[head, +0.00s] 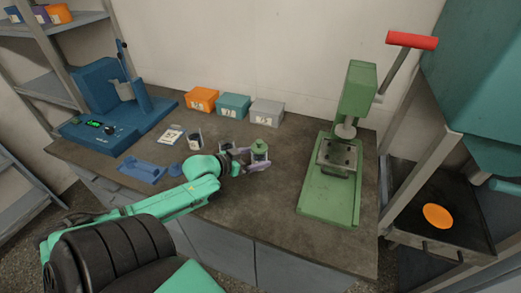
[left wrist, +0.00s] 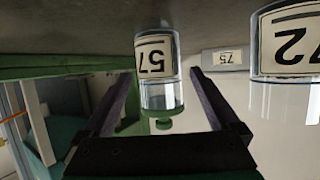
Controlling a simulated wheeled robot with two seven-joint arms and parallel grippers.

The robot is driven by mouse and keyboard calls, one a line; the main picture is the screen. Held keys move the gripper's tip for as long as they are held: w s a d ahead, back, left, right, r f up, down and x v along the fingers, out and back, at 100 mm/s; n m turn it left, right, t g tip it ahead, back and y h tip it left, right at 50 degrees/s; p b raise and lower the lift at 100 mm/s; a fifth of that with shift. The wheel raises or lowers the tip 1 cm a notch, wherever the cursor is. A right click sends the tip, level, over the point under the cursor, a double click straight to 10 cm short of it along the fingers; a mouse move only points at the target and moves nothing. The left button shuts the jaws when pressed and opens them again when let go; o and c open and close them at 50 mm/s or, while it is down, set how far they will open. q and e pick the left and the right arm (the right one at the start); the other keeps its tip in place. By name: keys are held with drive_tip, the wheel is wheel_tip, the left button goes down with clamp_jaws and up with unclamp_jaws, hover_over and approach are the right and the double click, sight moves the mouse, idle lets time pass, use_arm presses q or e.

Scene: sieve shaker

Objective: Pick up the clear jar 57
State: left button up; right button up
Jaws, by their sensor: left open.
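The clear jar 57 (left wrist: 157,58) has a green knobbed lid and a white label. It shows upside down in the left wrist view, between my two fingers. In the head view the green-lidded jar (head: 260,150) stands on the bench at my left gripper (head: 254,159). The left gripper is open, with a finger on either side of the jar; gaps show beside the jar in the left wrist view. The lower part of the jar is partly hidden by the gripper in the head view. My right gripper is not in view.
A clear jar 72 (left wrist: 290,45) stands close beside. Another labelled jar (head: 195,141) is farther left. Orange (head: 202,99), teal (head: 233,106) and grey (head: 267,112) boxes line the back. A green press (head: 330,195) stands right, a blue machine (head: 105,105) left.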

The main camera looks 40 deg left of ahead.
use_arm(q)
drive_tip(key=shift+w, duration=0.55)
drive_tip(key=x, duration=0.4)
drive_tip(key=shift+w+d+f, duration=0.1)
clamp_jaws()
